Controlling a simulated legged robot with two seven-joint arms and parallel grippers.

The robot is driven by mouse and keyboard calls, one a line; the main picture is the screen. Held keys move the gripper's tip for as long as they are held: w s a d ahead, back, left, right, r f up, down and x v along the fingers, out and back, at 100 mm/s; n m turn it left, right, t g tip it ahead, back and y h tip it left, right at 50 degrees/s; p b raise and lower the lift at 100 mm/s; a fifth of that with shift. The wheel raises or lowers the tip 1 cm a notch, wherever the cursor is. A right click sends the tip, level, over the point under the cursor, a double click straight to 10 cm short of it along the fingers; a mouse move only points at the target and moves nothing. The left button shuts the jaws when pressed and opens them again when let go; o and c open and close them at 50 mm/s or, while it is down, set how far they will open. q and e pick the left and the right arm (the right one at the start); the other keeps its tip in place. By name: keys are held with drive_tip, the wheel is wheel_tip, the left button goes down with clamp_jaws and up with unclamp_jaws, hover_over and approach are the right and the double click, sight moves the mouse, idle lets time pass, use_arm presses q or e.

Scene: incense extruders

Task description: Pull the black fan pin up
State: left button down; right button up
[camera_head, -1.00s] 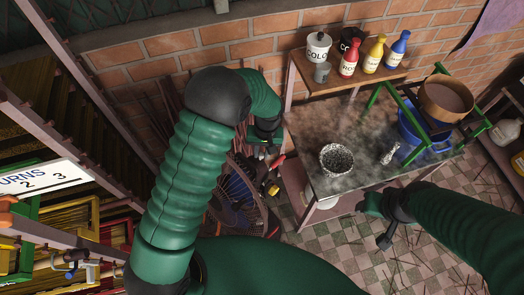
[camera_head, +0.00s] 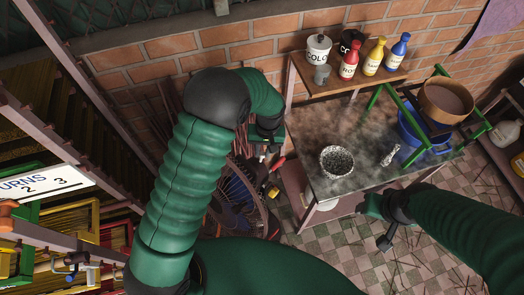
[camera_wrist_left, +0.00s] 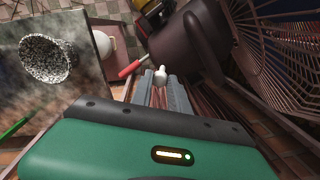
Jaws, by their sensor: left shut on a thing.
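The standing fan (camera_head: 238,196) with its wire cage is on the floor left of the table, partly behind my left arm. Its cage (camera_wrist_left: 275,45) and dark motor housing (camera_wrist_left: 188,48) show in the left wrist view. My left gripper (camera_head: 268,150) is above the housing side of the fan. In the left wrist view its fingers (camera_wrist_left: 163,90) are shut on a small knob (camera_wrist_left: 160,75), which seems to be the fan pin but looks pale, not black. The rest of the pin is hidden. My right gripper (camera_head: 372,205) is near the table's front edge, away from the fan; its jaws are unclear.
A red handle (camera_head: 278,163) is close to my left gripper. The table (camera_head: 310,135) holds a speckled bowl (camera_head: 336,162) and a blue tub (camera_head: 425,140). Bottles (camera_head: 373,57) stand on the shelf behind. A brick wall and thin rods are behind the fan.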

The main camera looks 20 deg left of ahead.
use_arm(q)
drive_tip(key=c, duration=1.4)
unclamp_jaws()
drive_tip(key=shift+w+d+r, duration=0.15)
drive_tip(key=shift+o, duration=0.7)
drive_tip(key=shift+d, duration=0.15)
use_arm(e)
drive_tip(key=shift+s+d, duration=0.1)
drive_tip(key=shift+d, duration=0.2)
use_arm(q)
drive_tip(key=shift+r, duration=0.25)
wheel_tip(320, 180, up, 16)
drive_tip(key=d+b, duration=0.1)
drive_tip(key=b, duration=0.3)
drive_tip(key=shift+w+d+b, duration=0.2)
drive_tip(key=shift+d+b, duration=0.05)
drive_tip(key=shift+b, duration=0.1)
use_arm(e)
drive_tip(key=x, duration=0.2)
drive_tip(key=s+x, duration=0.1)
drive_tip(key=x, duration=0.1)
drive_tip(key=shift+w+a+f, duration=0.1)
drive_tip(key=shift+f, duration=0.3)
use_arm(q)
drive_tip(key=shift+r, duration=0.1)
